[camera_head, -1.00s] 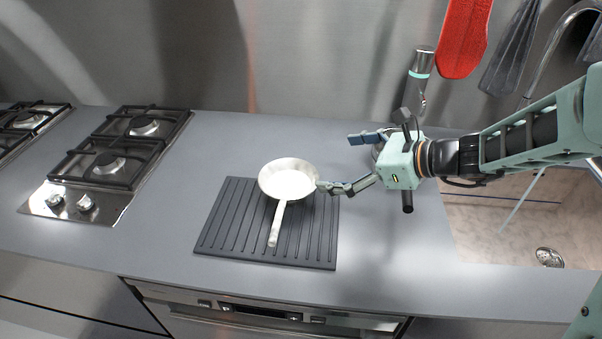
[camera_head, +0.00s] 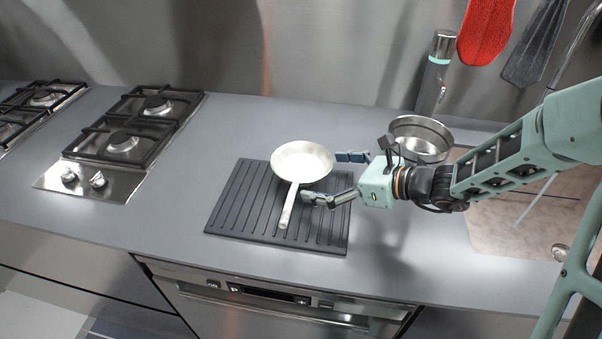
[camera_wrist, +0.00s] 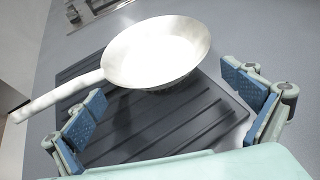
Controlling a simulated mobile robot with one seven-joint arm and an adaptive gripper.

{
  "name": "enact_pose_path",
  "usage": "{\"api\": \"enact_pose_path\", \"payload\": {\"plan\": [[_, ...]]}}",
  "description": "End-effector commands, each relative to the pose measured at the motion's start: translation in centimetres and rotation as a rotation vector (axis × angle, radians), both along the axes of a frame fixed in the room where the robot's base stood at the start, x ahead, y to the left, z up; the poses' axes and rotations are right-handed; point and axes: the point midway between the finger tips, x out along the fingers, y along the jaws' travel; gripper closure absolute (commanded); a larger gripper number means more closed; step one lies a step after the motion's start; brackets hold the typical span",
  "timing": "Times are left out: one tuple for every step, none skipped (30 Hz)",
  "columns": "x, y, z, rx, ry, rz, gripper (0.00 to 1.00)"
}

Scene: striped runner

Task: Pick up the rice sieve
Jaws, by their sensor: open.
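A round, deep metal vessel (camera_head: 424,137), bowl-like, stands on the counter behind my gripper at the right in the head view. It may be the rice sieve; I cannot make out any mesh. A light metal frying pan (camera_head: 302,160) sits on the dark ribbed mat, its handle toward the front. The pan fills the upper middle of the wrist view (camera_wrist: 155,52). My gripper (camera_head: 335,178) is open and empty just right of the pan. In the wrist view the blue-padded fingers (camera_wrist: 165,108) are spread wide, with the pan beyond them.
The ribbed mat (camera_head: 228,214) lies on the grey counter (camera_head: 170,222). A red mitt (camera_head: 486,30) and utensils hang on the back wall. Counter between burners and mat is clear.

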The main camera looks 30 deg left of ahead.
Motion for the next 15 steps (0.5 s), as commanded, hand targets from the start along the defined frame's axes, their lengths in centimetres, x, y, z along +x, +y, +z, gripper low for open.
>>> {"api": "enact_pose_path", "payload": {"plan": [[-0.1,0.7,-0.3,0.0,0.0,0.004,0.0],[0.0,1.1,-0.4,0.001,0.0,0.004,0.0],[0.0,1.7,-0.7,0.001,0.001,0.005,0.0],[0.0,2.1,-0.9,0.001,0.002,0.005,0.0],[0.1,2.6,-1.1,0.0,0.002,0.005,0.0],[0.2,3.1,-1.3,0.001,0.001,0.004,0.0],[0.2,3.4,-1.4,0.001,0.001,0.004,0.0],[0.2,3.7,-1.5,0.001,0.0,0.003,0.0],[0.3,3.9,-1.6,0.0,0.0,0.003,0.0],[0.3,4.0,-1.6,0.0,0.001,0.002,0.0],[0.3,4.0,-1.6,0.0,-0.001,0.001,0.0],[0.3,3.9,-1.6,0.0,-0.001,0.001,0.0],[0.3,3.9,-1.6,0.0,-0.001,0.0,0.0],[0.3,3.9,-1.6,0.0,-0.001,0.001,0.0],[0.3,3.9,-1.6,0.0,-0.001,0.001,0.0]]}}
